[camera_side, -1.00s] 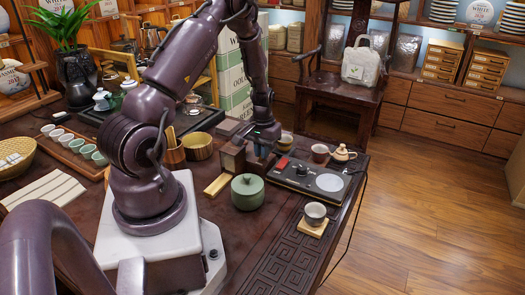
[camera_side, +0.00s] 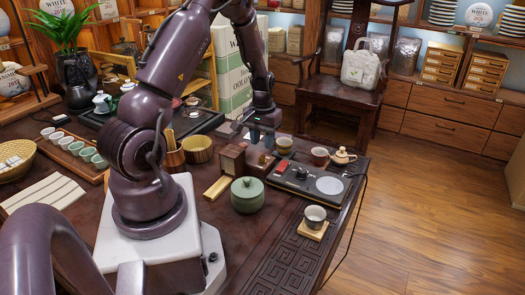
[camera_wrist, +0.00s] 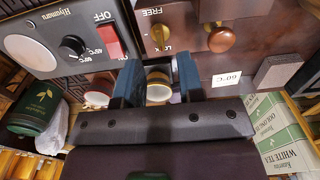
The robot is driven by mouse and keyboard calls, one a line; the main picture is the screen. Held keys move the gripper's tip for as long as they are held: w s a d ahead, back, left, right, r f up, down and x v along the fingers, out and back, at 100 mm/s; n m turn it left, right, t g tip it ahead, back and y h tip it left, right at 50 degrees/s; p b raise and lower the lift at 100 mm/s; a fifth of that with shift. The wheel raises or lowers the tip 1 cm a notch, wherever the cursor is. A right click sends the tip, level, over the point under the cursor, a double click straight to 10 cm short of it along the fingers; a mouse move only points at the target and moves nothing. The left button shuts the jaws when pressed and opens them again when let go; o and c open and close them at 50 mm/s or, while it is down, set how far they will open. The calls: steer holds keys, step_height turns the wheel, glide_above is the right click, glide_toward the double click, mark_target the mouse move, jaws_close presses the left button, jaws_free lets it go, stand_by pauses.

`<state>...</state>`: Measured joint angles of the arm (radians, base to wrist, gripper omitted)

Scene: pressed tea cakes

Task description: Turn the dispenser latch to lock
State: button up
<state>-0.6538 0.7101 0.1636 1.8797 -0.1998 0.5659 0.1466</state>
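The dispenser is a dark wooden box (camera_side: 232,159) on the table in the side view. In the wrist view its dark brown panel (camera_wrist: 190,52) fills the top, with a small brass latch (camera_wrist: 160,34) beside the upside-down FREE and LOCK labels. Which label the latch points to is hard to tell. A round reddish-brown knob (camera_wrist: 222,39) sits to its right. My gripper (camera_wrist: 158,66) is open and empty, with its fingertips just below the latch in the wrist view. In the side view my gripper (camera_side: 262,138) hangs just above and beside the dispenser.
A hot plate (camera_side: 302,178) with a red switch (camera_wrist: 108,40) stands right of the dispenser. Cups (camera_side: 284,145) and a small teapot (camera_side: 343,156) stand close behind the hot plate.

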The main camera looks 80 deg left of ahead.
mark_target(262, 156)
step_height(262, 156, up, 8)
stand_by(0.5)
steer(key=s+d+r+m+t, duration=0.2)
steer(key=s+d+r+m, duration=0.2)
steer(key=d+r, duration=0.5)
steer(key=s+d+r+m+t, duration=0.3)
steer(key=d+r, duration=0.6)
steer(key=d, duration=1)
steer(key=shift+s+m+t, duration=0.3)
steer(key=shift+s+m, duration=0.45)
steer(key=shift+m, duration=0.35)
